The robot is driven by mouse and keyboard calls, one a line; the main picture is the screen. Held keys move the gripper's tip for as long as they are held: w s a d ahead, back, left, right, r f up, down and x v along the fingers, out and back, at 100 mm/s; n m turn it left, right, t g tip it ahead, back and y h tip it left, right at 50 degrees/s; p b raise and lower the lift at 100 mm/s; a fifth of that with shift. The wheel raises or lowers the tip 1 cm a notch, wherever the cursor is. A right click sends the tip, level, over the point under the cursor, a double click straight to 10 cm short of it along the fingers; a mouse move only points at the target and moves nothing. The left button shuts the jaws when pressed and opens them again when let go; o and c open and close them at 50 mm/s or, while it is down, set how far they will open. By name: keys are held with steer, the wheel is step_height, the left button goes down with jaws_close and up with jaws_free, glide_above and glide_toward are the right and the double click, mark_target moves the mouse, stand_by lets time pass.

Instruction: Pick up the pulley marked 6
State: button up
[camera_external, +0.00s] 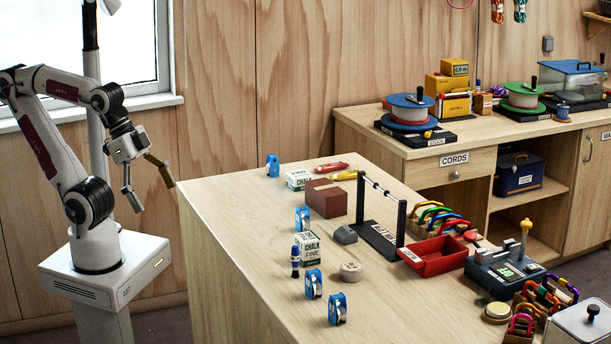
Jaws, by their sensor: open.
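Several blue pulleys stand on the wooden table. One pulley (272,166) is at the far left edge, and another pulley (302,220) stands near the brown block. A third pulley (313,284) and a nearby pulley (337,309) are toward the front. Their numbers are too small to read, so I cannot tell which is marked 6. My gripper (153,190) is open and empty, its fingers spread and pointing down. It is left of the table, beyond its edge, apart from all the pulleys.
Chalk boxes (308,248), a brown block (327,200), a black-framed bar rack (378,215) and a red tray (432,257) stand on the table (240,230). Carabiner racks and a grey device (503,266) crowd the right. The front left tabletop is clear.

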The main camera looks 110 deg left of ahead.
steer(key=shift+c, duration=0.4)
steer(key=c, duration=1.6)
steer(key=w+a+n+t+y, duration=0.15)
steer(key=w+a, duration=0.35)
steer(key=a, duration=0.6)
steer(key=w+a+n+y, duration=0.2)
steer(key=w+a+y, duration=0.15)
steer(key=a, duration=0.65)
steer(key=w+a+n+y, duration=0.2)
steer(key=w+a, duration=0.4)
steer(key=a, duration=0.5)
steer(key=n+t+y, duration=0.2)
steer(key=n+y, duration=0.1)
steer(key=n, duration=0.1)
glide_toward(272, 167)
steer(key=a, duration=0.1)
steer(key=a+f, duration=0.1)
steer(key=a, duration=0.1)
steer(key=shift+s+a, duration=0.1)
steer(key=shift+a, duration=0.05)
